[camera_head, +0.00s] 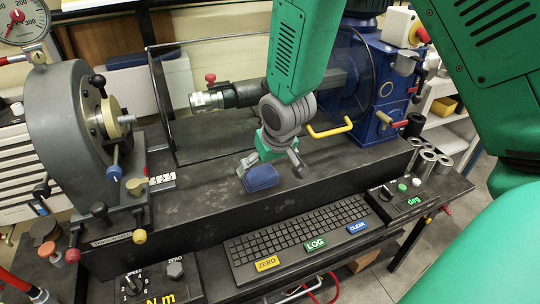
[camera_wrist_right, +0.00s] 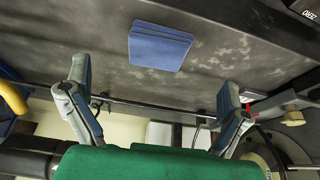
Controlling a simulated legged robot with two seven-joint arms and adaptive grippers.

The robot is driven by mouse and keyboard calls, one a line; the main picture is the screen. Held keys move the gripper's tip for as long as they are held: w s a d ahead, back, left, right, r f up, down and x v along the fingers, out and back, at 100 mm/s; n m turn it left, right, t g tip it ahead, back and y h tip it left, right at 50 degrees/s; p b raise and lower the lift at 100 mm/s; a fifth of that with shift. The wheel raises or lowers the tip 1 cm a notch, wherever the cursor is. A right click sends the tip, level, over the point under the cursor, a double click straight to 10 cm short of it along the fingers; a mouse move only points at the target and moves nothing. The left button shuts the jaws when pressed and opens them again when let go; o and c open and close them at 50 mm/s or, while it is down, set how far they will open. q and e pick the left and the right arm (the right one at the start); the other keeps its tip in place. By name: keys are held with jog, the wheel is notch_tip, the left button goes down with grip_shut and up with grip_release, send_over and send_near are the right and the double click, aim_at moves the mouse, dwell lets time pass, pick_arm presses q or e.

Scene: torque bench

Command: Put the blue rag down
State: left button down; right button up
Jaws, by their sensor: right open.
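The blue rag (camera_head: 262,178) lies folded flat on the dark bench bed, in the middle of the head view. It also shows whole in the right wrist view (camera_wrist_right: 160,46), beyond the fingertips and with nothing between them. My right gripper (camera_head: 270,168) is open, its two fingers (camera_wrist_right: 153,78) spread wide. In the head view it overlaps the far edge of the rag. The wrist view shows the rag clear of both fingers. My left gripper is not in view.
A keyboard (camera_head: 300,240) with coloured keys lies in front of the bed. A grey round fixture (camera_head: 85,125) stands left, a blue machine (camera_head: 372,90) with a yellow handle (camera_head: 330,130) behind right. Sockets (camera_head: 430,160) stand at the right. The bed left of the rag is clear.

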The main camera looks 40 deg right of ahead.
jog(key=v, duration=0.5)
jog(key=s+a+f+n+g, duration=0.2)
jog(key=s+f+g, duration=0.2)
jog(key=s+f, duration=2)
jog(key=shift+a+f+n+y, duration=0.2)
jog(key=shift+a+n+y, duration=0.1)
jog(key=shift+n+y, duration=0.1)
jog(key=shift+s, duration=0.1)
notch_tip(320, 180, down, 11)
jog(key=b, duration=1.1)
jog(key=shift+f, duration=0.25)
